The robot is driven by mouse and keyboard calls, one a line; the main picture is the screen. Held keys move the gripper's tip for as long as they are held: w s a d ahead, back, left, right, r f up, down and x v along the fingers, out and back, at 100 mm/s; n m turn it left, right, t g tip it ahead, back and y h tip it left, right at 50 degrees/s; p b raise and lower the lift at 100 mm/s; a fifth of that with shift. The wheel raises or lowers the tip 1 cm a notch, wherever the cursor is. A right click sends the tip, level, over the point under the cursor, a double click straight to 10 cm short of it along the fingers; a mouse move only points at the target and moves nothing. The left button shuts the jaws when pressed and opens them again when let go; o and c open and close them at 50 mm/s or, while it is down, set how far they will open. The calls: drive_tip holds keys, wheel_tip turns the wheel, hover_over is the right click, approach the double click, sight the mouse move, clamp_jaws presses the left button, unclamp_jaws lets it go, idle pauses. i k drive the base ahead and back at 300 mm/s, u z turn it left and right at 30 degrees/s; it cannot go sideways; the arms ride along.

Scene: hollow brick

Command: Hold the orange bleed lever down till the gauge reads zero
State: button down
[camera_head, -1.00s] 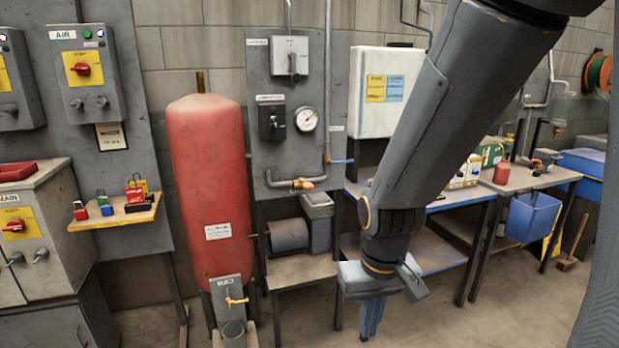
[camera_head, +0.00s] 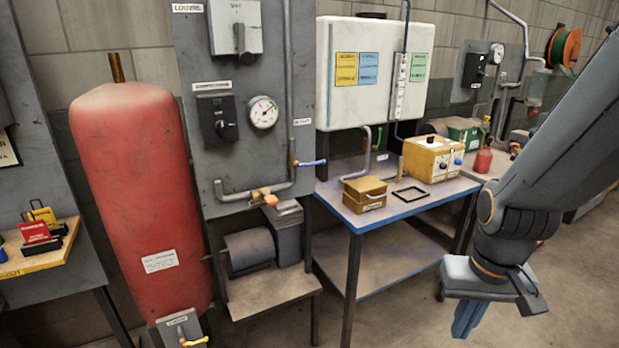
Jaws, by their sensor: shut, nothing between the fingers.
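The round white gauge (camera_head: 264,112) is on the grey wall panel, right of a black switch box; its reading is too small to tell. Below it, a grey pipe ends in a brass fitting with a small orange lever (camera_head: 271,199). The lever's exact tilt is hard to tell. My gripper (camera_head: 466,325) hangs low at the right with its blue fingers pointing down, shut and empty. It is well to the right of the lever and apart from it, in front of the blue-edged bench.
A red tank (camera_head: 145,200) stands left of the panel, with a yellow-handled valve (camera_head: 194,341) at its foot. A blue-handled valve (camera_head: 308,163) is right of the lever. A compressor (camera_head: 250,249) sits on a low stand below. The blue-edged bench (camera_head: 352,225) fills the middle.

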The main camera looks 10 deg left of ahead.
sight(270, 200)
drive_tip(key=z, duration=0.25)
drive_tip(key=i, duration=0.75)
drive_tip(key=u, duration=0.55)
drive_tip(key=i, duration=0.6)
drive_tip(key=u, duration=0.5)
